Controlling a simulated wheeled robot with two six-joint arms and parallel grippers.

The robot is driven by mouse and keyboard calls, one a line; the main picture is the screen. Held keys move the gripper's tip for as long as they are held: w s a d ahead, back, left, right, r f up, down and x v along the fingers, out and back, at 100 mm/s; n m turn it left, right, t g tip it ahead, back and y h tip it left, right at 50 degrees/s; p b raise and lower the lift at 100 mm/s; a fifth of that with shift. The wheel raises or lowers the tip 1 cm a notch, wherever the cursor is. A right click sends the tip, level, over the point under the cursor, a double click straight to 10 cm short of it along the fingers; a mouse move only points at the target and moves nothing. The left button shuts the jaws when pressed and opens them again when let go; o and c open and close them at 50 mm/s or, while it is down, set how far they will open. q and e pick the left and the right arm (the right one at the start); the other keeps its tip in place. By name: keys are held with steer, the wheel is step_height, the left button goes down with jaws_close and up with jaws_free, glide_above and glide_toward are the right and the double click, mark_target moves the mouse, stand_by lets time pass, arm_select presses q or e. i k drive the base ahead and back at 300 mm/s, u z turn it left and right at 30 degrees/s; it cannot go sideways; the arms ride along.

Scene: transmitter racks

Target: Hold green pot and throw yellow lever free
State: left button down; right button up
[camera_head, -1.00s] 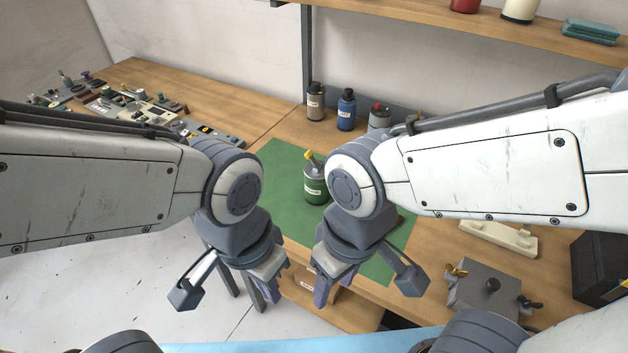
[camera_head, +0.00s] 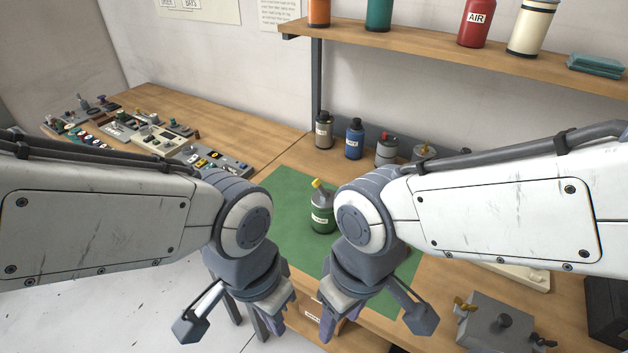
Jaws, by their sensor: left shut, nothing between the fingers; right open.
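The green pot (camera_head: 322,218) stands upright on the green mat (camera_head: 291,189), between my two arms in the picture. It has a pale upper part and a label on its side. The yellow lever (camera_head: 319,186) sticks up from its top, leaning to the left. My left gripper (camera_head: 272,332) is shut and empty, below and left of the pot in the picture, near the bench's front edge. My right gripper (camera_head: 324,335) is open and empty, below the pot in the picture. Neither gripper touches the pot. My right arm hides part of the mat.
Grey, blue and red-topped containers (camera_head: 354,139) stand behind the mat. Control panels (camera_head: 150,136) lie on the left bench. A shelf (camera_head: 420,41) holds bottles above.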

mark_target(317, 183)
steer(key=u, duration=1.9)
steer(key=i, duration=2.1)
steer(key=z, duration=3.65)
